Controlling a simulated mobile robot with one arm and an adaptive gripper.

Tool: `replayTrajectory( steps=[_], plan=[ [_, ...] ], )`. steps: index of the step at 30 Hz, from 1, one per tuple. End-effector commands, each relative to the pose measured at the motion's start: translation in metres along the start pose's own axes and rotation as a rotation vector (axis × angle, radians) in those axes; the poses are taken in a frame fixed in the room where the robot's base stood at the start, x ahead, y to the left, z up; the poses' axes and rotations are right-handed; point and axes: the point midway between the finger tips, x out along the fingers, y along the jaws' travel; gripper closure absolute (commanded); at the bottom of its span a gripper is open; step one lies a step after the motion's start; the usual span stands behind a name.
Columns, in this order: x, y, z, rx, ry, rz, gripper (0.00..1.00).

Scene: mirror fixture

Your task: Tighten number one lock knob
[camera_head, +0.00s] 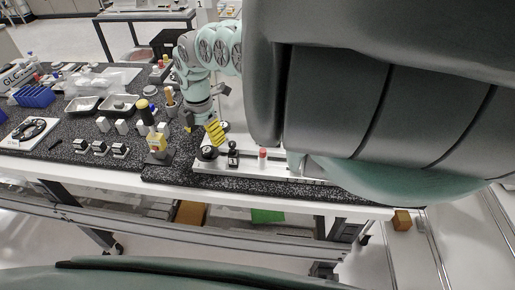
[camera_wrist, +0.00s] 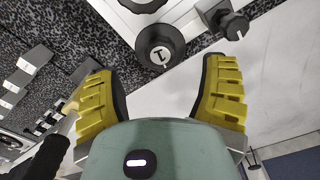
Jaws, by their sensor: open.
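The number one lock knob (camera_wrist: 160,47) is a round black knob with a white "1" on top, in the upper middle of the wrist view. In the head view, a round black knob (camera_head: 208,153) at the left end of the metal fixture (camera_head: 290,172) appears to be the same one. My gripper (camera_wrist: 160,70) is open, with one yellow finger to each side and the knob just beyond and between the tips; nothing is held. In the head view my gripper (camera_head: 203,128) is just above the fixture's left end.
A smaller black knob (camera_wrist: 235,25) stands right of knob one. Another round black knob (camera_wrist: 143,4) is cut off at the top edge. A red-capped post (camera_head: 262,155) stands on the fixture. My arm hides the fixture's right side.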

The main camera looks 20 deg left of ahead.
Motion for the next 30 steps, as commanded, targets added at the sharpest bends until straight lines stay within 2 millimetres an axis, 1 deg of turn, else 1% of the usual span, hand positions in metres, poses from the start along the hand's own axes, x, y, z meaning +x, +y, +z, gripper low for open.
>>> replayTrajectory(
  steps=[1,7,12,18,27,28,30],
  plan=[
    [0.007,0.001,-0.004,-0.004,0.006,-0.003,0.28],
    [0.032,0.000,-0.004,-0.005,0.004,-0.004,0.28],
    [0.045,0.002,-0.002,-0.002,0.003,0.001,0.28],
    [0.053,0.000,-0.001,-0.003,0.000,-0.001,0.28],
    [0.053,0.000,-0.001,-0.002,0.000,-0.001,0.28],
    [0.053,0.000,-0.001,-0.002,0.000,-0.001,0.26],
    [0.053,0.000,-0.001,-0.002,0.000,-0.001,0.33]
  ],
)
